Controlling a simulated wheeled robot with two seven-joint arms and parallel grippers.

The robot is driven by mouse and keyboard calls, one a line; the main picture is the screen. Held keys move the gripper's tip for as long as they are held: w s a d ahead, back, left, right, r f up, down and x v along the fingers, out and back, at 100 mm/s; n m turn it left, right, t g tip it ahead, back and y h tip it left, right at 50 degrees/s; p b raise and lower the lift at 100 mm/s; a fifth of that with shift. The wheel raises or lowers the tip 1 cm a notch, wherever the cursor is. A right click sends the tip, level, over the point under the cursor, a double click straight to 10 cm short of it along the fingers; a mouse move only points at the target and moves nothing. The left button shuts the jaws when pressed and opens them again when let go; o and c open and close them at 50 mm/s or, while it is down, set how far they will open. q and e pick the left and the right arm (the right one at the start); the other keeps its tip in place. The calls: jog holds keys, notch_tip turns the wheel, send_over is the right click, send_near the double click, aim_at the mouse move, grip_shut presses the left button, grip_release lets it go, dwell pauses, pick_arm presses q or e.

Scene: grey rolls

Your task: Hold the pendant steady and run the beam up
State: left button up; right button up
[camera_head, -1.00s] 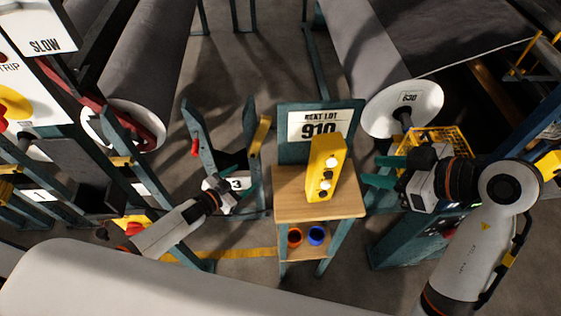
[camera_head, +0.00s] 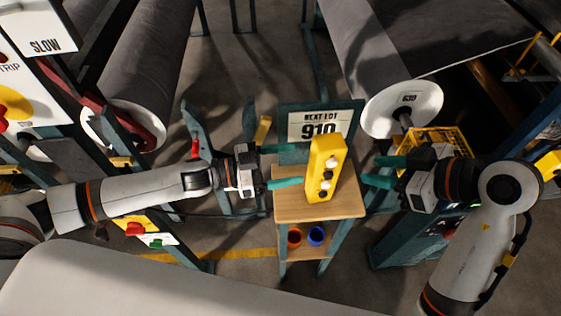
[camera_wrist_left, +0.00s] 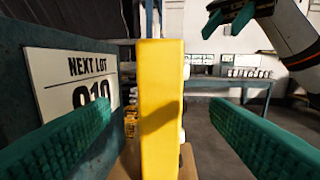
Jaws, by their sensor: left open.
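The yellow pendant (camera_head: 322,168) stands upright on a small wooden-topped stand (camera_head: 345,205), with white and dark buttons on its face. My left gripper (camera_head: 287,166) is open just left of the pendant, its green fingers pointing toward it. In the left wrist view the pendant (camera_wrist_left: 160,110) stands centred between the two spread fingers, with no visible contact. My right gripper (camera_head: 382,172) is right of the pendant with its green fingers apart and nothing between them. The beam is not clearly identifiable in these views.
A "NEXT LOT 910" board (camera_head: 318,122) stands behind the pendant. Large grey rolls (camera_head: 150,70) lie behind. A yellow wire basket (camera_head: 440,140) is behind my right gripper. A control panel (camera_head: 25,75) is at left.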

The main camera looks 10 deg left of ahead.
aim_at(334, 157)
pick_arm(q)
jog(key=x, duration=1.1)
jog(key=shift+d, duration=0.1)
jog(key=c, duration=1.5)
pick_arm(e)
grip_shut()
dwell(1.1)
